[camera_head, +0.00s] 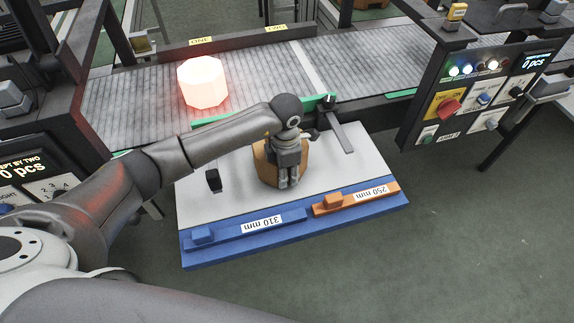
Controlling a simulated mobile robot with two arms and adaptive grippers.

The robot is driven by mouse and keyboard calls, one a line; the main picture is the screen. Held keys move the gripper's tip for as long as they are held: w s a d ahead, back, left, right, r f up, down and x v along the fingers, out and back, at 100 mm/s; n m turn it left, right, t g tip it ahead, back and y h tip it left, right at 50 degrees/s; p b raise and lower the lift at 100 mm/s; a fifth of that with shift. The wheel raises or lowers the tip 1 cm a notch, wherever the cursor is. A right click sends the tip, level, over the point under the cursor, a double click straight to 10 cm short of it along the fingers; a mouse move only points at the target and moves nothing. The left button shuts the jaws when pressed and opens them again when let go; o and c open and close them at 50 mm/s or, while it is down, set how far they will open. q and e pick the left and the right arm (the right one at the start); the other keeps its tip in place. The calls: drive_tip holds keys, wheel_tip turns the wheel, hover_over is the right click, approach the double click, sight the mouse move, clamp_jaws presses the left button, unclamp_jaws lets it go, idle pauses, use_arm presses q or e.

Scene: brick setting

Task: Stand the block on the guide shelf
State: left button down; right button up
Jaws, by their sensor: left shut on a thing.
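A tan, many-sided block (265,163) is at the middle of a pale shelf (365,160) with a blue front edge, which looks like the guide shelf. My left gripper (289,184) points down at the block, shut on it, and covers part of its right side. Whether the block's underside touches the shelf cannot be told. A glowing, pinkish-white many-sided block (202,84) stands on the conveyor behind, apart from the gripper. My right gripper is not in view.
A blue guide (240,230) marked 310 mm and an orange guide (355,199) marked 250 mm lie along the shelf's front. A small black piece (213,180) stands at left. The conveyor (130,105) runs behind. A control panel (480,95) stands at right.

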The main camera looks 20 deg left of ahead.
use_arm(q)
drive_tip(key=shift+w+f, duration=0.15)
drive_tip(key=shift+f, duration=0.3)
drive_tip(key=shift+f, duration=0.15)
drive_tip(key=c, duration=1.1)
unclamp_jaws()
